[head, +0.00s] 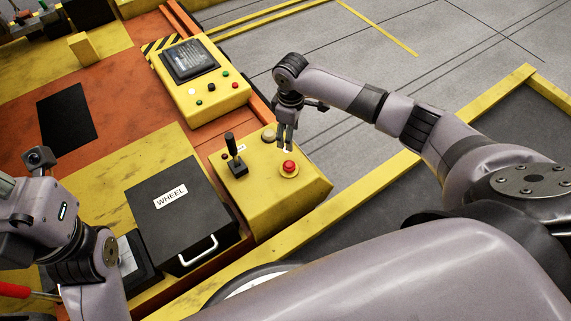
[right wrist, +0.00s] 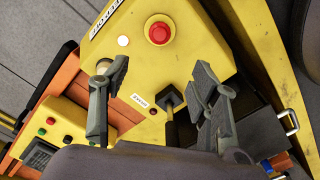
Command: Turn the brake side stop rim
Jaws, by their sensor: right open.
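The yellow control box (head: 300,195) carries a red mushroom button (head: 289,167) on a yellow round rim (head: 289,175). In the right wrist view the red button (right wrist: 159,32) and its rim (right wrist: 168,43) show at the top, beyond the fingertips. My right gripper (head: 286,147) points down over the box, just behind the button in the head view. In the right wrist view its two fingers (right wrist: 162,72) are apart with nothing between them. A left arm part (head: 40,225) stands at the left edge; its finger opening does not show clearly.
A black joystick (head: 236,155) and a round knob (head: 268,135) stand on the same box, close to my right fingers. A black WHEEL case (head: 175,212) lies left of it. A yellow screen panel (head: 205,95) stands behind. Grey floor is clear on the right.

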